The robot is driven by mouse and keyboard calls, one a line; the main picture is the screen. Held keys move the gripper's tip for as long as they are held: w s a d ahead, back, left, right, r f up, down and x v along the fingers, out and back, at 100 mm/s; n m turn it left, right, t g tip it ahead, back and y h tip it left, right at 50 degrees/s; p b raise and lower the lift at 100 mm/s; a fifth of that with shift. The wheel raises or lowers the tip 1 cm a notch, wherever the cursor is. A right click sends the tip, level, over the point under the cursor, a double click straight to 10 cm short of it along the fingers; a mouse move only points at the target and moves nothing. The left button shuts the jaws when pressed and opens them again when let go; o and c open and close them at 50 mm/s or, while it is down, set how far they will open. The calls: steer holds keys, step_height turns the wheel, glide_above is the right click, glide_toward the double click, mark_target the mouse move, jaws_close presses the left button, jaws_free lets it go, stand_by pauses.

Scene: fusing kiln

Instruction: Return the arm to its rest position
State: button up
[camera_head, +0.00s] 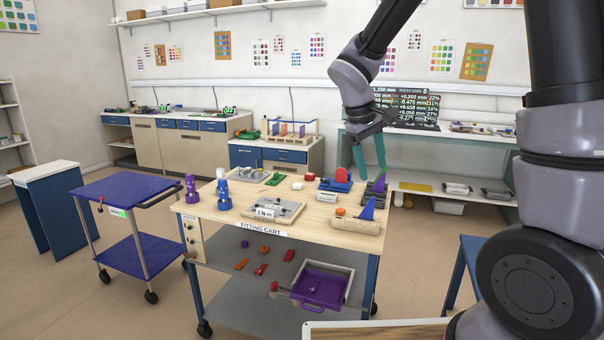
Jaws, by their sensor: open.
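My gripper (371,170) hangs from my arm with its two teal fingers pointing down. The fingers are apart, with nothing seen between them. In the head view it overlaps the right back part of the wooden top of the fitting cart (310,226). A dark block with a purple piece (378,186) shows close beside the fingertips. I cannot tell whether they touch it. My arm is bent, coming down from the top of the picture, and its thick lower links fill the right side.
The cart top holds a purple bottle-like item (191,190), a blue and white one (223,192), a grey plate fixture (273,210) and a wooden block with a blue fin (358,220). A purple tray (320,288) is below. A blue trolley (125,190) stands left.

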steer(key=s+d+r+m+t+y, duration=0.2)
steer(key=s+d+r+m, duration=0.2)
steer(key=s+r, duration=0.3)
steer(key=s+d+r+m+t+y, duration=0.3)
steer(key=s+r+m, duration=0.3)
steer(key=s+r, duration=0.2)
steer(key=shift+s+d+t, duration=0.3)
steer(key=shift+s+d, duration=0.05)
steer(key=shift+s, duration=0.3)
